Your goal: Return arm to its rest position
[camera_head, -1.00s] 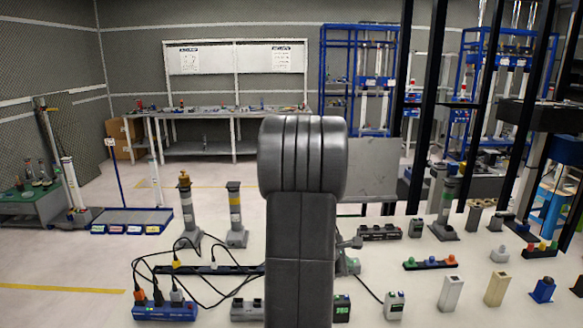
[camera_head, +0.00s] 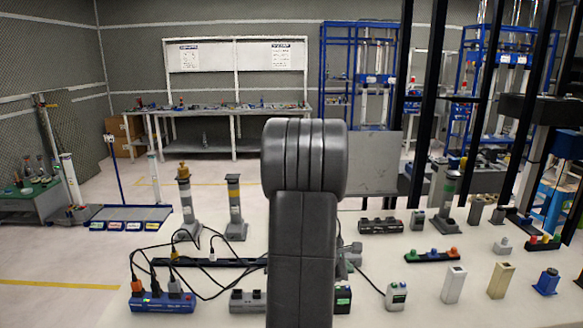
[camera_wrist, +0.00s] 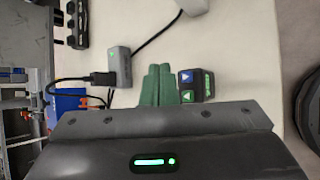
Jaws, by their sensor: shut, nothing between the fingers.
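My dark grey arm (camera_head: 303,230) stands upright in the middle of the head view, with its rounded joint at the top. It hides the middle of the white table and my gripper's end. In the wrist view my gripper (camera_wrist: 159,85) shows as two green fingers side by side, shut and empty, over the pale table top. A small dark box with blue and green buttons (camera_wrist: 197,85) appears right beside the fingers; whether they touch it cannot be told.
The white table (camera_head: 420,285) carries a blue power strip (camera_head: 163,302) with cables, two grey posts, a cream block (camera_head: 501,281) and several small devices. A grey box (camera_wrist: 118,66) with a cable lies left of the fingers. Black uprights (camera_head: 430,100) stand at right.

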